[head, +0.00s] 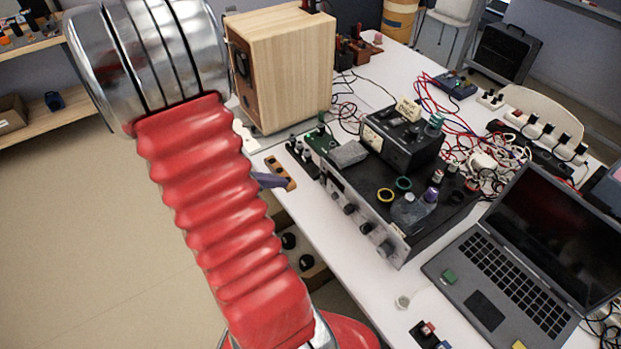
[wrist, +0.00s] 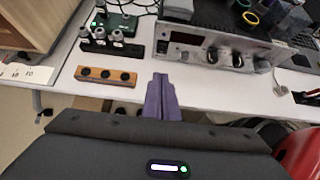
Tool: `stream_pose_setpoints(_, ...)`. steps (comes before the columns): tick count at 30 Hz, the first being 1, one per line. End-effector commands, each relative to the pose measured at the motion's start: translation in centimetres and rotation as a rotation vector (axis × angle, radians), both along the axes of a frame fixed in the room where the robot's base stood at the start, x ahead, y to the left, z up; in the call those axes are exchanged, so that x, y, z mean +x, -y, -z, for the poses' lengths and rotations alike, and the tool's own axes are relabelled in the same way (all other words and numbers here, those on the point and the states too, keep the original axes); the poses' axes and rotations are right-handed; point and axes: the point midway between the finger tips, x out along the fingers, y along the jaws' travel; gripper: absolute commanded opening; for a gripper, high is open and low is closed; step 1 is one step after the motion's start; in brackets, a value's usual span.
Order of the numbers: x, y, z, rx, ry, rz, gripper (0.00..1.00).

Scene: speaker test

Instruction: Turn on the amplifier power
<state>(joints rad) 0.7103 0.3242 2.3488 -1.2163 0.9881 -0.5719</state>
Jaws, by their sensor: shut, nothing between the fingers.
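The amplifier (head: 343,190) is a dark box with a silver front panel and several dark knobs, on the white table. Its front panel (wrist: 215,52) also shows in the wrist view, with a dark display at left and knobs to the right. A small feature sits at the panel's left end, too small to tell if it is the power switch. My gripper (wrist: 160,80) has purple fingers, shut and empty, in front of the table edge below the panel's left end, apart from it. In the head view, my gripper (head: 283,181) is partly hidden by my red arm.
A wooden strip with black knobs (wrist: 106,76) lies left of the fingers. A wooden speaker (head: 290,75) stands at the back left. A laptop (head: 500,285) and tangled cables (head: 480,155) are to the right. Several small items rest on the amplifier.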

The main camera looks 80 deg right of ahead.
Motion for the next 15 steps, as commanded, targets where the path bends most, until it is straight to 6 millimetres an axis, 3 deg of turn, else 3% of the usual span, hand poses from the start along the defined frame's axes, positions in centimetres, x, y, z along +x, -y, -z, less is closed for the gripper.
stream_pose_setpoints(15,-3.8,4.1,4.5,0.003,-0.001,0.003,0.00)
